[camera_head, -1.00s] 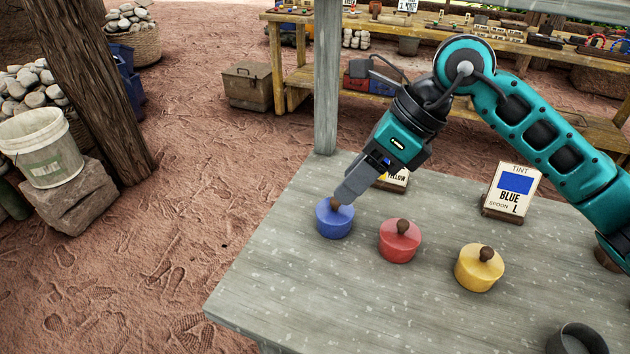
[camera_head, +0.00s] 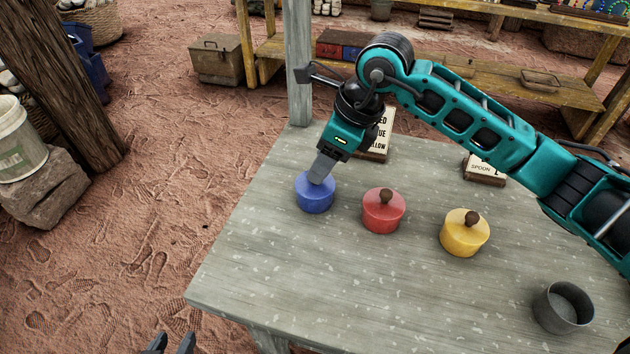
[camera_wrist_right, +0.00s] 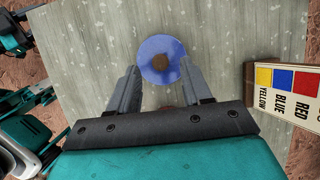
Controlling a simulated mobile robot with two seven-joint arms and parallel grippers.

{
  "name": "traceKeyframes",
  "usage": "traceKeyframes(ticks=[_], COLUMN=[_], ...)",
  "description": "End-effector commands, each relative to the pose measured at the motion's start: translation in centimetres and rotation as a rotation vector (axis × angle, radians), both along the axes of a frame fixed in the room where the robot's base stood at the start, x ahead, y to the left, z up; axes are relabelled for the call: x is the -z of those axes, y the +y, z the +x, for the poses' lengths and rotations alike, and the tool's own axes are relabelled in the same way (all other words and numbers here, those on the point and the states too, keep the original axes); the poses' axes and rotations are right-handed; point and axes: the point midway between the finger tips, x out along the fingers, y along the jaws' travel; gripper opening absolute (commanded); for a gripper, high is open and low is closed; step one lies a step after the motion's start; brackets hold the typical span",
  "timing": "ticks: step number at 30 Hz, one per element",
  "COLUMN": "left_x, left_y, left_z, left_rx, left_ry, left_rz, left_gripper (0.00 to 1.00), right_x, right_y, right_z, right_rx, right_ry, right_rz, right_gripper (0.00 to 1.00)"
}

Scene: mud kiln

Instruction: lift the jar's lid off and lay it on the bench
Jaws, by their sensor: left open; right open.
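A blue jar (camera_head: 315,195) with a blue lid stands upright at the bench's left back. My right gripper (camera_head: 320,174) is directly above it, pointing down, and hides the knob in the head view. In the right wrist view, the blue lid (camera_wrist_right: 152,76) and its brown knob (camera_wrist_right: 160,62) lie between the fingertips of the open right gripper (camera_wrist_right: 159,72). I see gaps on both sides of the knob. My left gripper (camera_head: 172,344) is open and empty at the bottom edge of the head view, off the bench. The grey bench (camera_head: 300,275) has clear space in front.
A red jar (camera_head: 384,212) and a yellow jar (camera_head: 464,234), both lidded, stand to the right. A dark cup (camera_head: 563,308) is near the front right. A colour card (camera_wrist_right: 285,92) and a tint card (camera_head: 485,168) stand behind. A post (camera_head: 299,65) rises at the back corner.

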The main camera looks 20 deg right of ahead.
Motion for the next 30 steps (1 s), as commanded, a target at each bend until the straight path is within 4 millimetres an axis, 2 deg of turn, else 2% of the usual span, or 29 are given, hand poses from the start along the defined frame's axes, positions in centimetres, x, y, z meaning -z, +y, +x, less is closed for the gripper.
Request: traceKeyframes(ticks=[3,6,13,28,30], left_x=[0.1,0.0,0.0,-0.1,-0.1], left_y=[0.0,0.0,-0.1,-0.1,-0.1], left_z=[0.1,0.2,0.2,0.2,0.2], left_rx=[0.001,0.001,0.002,0.002,0.002], left_ry=[-0.002,-0.004,-0.005,-0.006,-0.006], left_rz=[0.000,-0.001,-0.001,-0.002,-0.002], left_gripper=[0.43,0.43,0.43,0.43,0.43], right_x=[1.7,2.3,2.5,2.4,2.4], right_y=[0.6,0.8,0.8,0.8,0.8], right_z=[0.4,0.6,0.6,0.6,0.6], right_rx=[-0.001,0.001,0.000,0.000,0.000], right_ry=[0.004,0.002,0.001,0.000,0.000], right_rz=[0.001,0.000,0.001,0.000,0.000], right_gripper=[0.49,0.49,0.49,0.02,0.00])
